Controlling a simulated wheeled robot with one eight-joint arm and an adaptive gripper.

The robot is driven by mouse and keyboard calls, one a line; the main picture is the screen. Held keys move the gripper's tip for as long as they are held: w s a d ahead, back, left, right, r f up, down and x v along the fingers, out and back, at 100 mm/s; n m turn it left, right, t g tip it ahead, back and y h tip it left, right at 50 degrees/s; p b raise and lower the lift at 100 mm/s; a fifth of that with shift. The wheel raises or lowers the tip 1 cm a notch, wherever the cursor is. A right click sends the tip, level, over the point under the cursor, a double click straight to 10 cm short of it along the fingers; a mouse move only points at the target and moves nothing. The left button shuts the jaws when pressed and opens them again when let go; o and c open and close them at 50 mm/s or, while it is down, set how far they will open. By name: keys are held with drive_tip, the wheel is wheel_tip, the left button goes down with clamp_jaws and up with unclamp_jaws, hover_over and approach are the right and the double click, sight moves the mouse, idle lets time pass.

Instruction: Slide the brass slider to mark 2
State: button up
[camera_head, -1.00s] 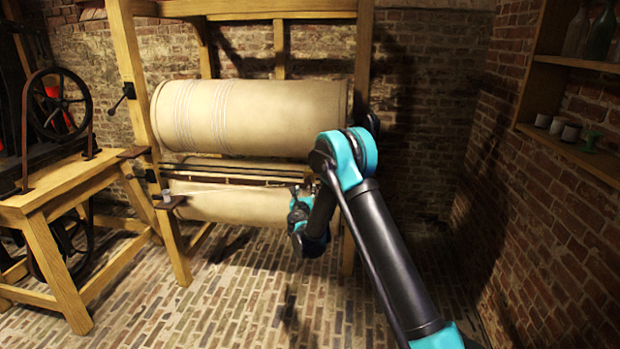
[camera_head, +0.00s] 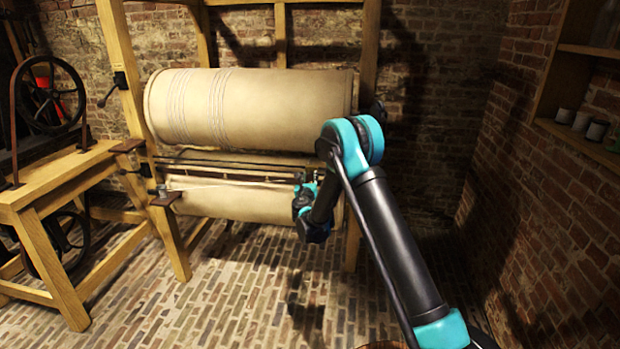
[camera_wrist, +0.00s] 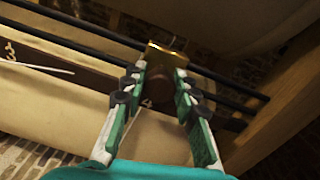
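The brass slider (camera_wrist: 167,51) shows in the wrist view as a gold-coloured block at the dark rods (camera_wrist: 85,28). My gripper (camera_wrist: 161,72) has its two fingers apart, with the fingertips at the slider's near side. I see no clear grip on it; whether the fingers touch it cannot be told. A dark brown marked strip (camera_wrist: 55,68) runs below the rods, with a 3 at the far left and what looks like a 4 between my fingers. Mark 2 is not seen. In the head view my gripper (camera_head: 308,184) is at the machine's right side, and the slider is too small to make out.
A large cream roller (camera_head: 250,110) hangs above the rods, with a second cream roller (camera_head: 225,203) below. A wooden post (camera_head: 362,60) stands close at the right. A wooden bench with a wheel (camera_head: 75,175) is at the left. The brick floor in front is clear.

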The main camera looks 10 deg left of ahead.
clamp_jaws()
